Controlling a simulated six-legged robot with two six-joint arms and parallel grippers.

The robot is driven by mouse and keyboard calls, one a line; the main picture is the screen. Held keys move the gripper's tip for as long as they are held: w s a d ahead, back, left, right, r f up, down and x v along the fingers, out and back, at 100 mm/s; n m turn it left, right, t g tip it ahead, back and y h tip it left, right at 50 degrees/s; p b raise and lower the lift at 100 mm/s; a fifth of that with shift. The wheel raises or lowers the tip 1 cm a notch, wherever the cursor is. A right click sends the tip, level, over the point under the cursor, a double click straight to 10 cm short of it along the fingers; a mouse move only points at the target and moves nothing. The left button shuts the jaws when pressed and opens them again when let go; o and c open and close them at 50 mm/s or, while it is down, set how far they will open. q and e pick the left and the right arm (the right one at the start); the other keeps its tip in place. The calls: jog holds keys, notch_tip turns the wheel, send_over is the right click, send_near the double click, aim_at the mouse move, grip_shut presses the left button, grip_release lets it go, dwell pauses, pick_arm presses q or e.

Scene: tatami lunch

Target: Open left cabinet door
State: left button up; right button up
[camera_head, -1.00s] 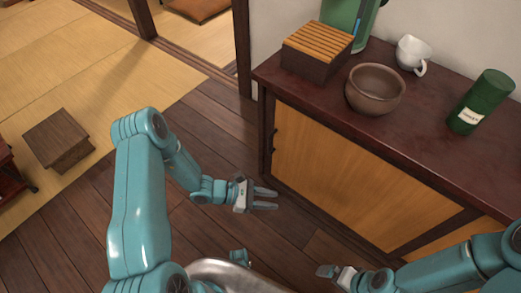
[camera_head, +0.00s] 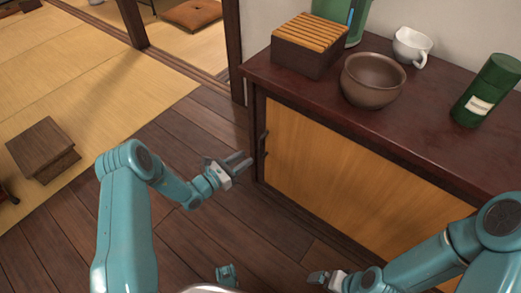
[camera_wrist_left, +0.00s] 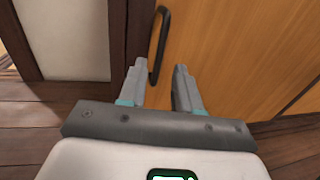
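The left cabinet door (camera_head: 345,175) is a tan wood panel in a dark frame and looks closed. Its dark vertical handle (camera_head: 264,143) is at the door's left edge; it also shows at the top of the left wrist view (camera_wrist_left: 158,45). My left gripper (camera_head: 247,162) is just left of the handle, pointing at it. In the left wrist view my left gripper (camera_wrist_left: 160,73) is open, and the handle's lower end appears between its fingertips. I cannot tell whether they touch. My right gripper (camera_head: 314,277) is low in front of the cabinet; its finger gap is unclear.
On the cabinet top (camera_head: 430,130) stand a slatted box (camera_head: 308,50), a brown bowl (camera_head: 372,82), a white cup (camera_head: 411,46) and a green canister (camera_head: 486,92). A small wooden stool (camera_head: 42,150) is at the far left. The floor beside the cabinet is clear.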

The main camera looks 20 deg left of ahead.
aim_at(261, 157)
pick_arm(q)
jog(key=b+x, duration=0.2)
jog(key=x, duration=0.6)
jog(key=shift+w+d, duration=0.15)
jog(key=shift+d, duration=0.05)
grip_shut()
